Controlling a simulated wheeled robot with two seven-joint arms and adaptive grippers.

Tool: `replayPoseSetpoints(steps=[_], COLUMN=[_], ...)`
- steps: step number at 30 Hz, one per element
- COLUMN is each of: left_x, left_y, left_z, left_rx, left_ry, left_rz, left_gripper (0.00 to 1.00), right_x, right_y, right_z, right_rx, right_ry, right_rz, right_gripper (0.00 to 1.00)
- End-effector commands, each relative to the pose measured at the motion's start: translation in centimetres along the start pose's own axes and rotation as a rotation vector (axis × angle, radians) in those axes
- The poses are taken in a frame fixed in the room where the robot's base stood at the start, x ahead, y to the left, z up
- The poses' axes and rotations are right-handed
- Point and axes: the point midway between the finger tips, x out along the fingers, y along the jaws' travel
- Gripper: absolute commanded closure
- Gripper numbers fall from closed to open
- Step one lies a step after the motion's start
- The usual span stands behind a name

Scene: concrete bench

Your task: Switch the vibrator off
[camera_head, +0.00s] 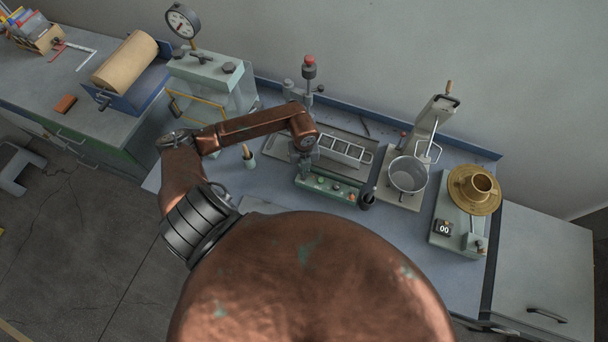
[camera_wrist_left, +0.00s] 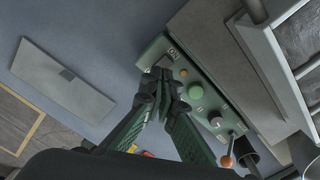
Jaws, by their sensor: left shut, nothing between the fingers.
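A green control box (camera_head: 328,188) with several buttons stands on the bench in front of a metal multi-cell mould (camera_head: 346,151). In the left wrist view the box (camera_wrist_left: 232,106) shows an "ON" label, a small orange lamp (camera_wrist_left: 184,73), a green button (camera_wrist_left: 195,91), a grey knob (camera_wrist_left: 215,119) and an orange-tipped lever (camera_wrist_left: 227,160). My left gripper (camera_head: 303,166) points down at the box's left end. In the left wrist view its shut, empty fingertips (camera_wrist_left: 163,86) overlap the box's end just below the label. They hide what lies beneath; contact cannot be told. My right gripper is out of view.
A metal pot (camera_head: 408,174) on a stand and a brass dish (camera_head: 474,190) on a base with a counter stand to the right. A gauge apparatus (camera_head: 212,75) stands at the back left. A grey plate (camera_wrist_left: 62,78) lies on the bench beside the box.

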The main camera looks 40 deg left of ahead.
Motion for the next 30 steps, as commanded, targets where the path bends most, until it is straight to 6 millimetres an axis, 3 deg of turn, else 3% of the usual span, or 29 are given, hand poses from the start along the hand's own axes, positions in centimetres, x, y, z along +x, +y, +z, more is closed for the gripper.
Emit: replayPoseSetpoints(steps=[15,30], left_x=[-4.1,-4.1], left_y=[0.0,0.0], left_z=[0.0,0.0], left_rx=[0.001,0.000], left_ry=[-0.001,0.000], left_rz=[0.000,0.000], left_gripper=[1.00,1.00], right_x=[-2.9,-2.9], right_y=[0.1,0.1], right_z=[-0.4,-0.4], right_rx=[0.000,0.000], right_ry=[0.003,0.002], right_rz=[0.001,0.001], right_gripper=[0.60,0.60])
